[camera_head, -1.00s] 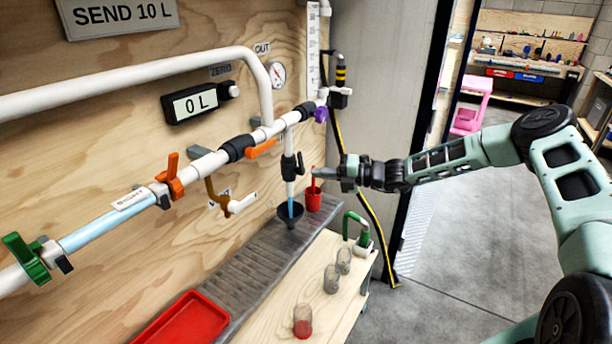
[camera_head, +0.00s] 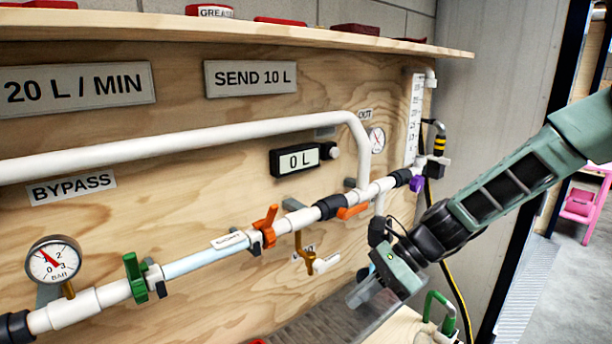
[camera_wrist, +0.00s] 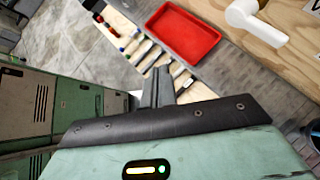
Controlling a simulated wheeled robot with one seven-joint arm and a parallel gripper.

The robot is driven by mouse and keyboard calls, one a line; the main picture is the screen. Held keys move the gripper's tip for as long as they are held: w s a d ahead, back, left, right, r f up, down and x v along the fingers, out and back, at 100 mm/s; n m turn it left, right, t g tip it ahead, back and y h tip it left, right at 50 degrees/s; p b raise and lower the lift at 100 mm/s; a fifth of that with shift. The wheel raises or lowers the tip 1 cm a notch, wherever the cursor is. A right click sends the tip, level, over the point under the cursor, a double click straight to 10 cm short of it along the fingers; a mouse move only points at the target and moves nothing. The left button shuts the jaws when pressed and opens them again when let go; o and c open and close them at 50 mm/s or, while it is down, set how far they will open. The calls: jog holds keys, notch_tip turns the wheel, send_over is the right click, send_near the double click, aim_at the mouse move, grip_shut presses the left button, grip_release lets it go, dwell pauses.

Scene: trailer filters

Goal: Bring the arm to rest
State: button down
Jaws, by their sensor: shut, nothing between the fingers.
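My gripper (camera_head: 366,292) is at the lower middle right of the head view, pointing down and left. Its fingers look shut and hold nothing. My green forearm comes in from the right edge and slopes down to the black wrist. The gripper is in front of the lower right of the wooden panel (camera_head: 215,290) and hides part of the bench. In the wrist view the dark shut fingers (camera_wrist: 157,88) show above the bench, near a red tray (camera_wrist: 160,18).
White piping with a green valve handle (camera_head: 136,278) and an orange valve handle (camera_head: 265,226) runs across the panel. The display (camera_head: 298,159) reads 0 L. Several hand tools (camera_wrist: 146,50) lie beside the tray. Open floor (camera_head: 570,290) is at the right.

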jog(key=s+d+r+n+t+h, duration=0.1)
jog(key=s+d+r+n+h, duration=0.1)
jog(key=s+n, duration=1)
jog(key=s+d+r+n+t+h, duration=0.1)
jog(key=s+r+n+h, duration=0.4)
jog(key=s+n, duration=0.7)
jog(key=shift+s+d+n+h, duration=0.3)
jog(key=shift+d+n+h, duration=0.2)
jog(key=shift+n+h, duration=0.5)
jog(key=c, duration=2.1)
grip_release()
jog(key=shift+c, duration=0.2)
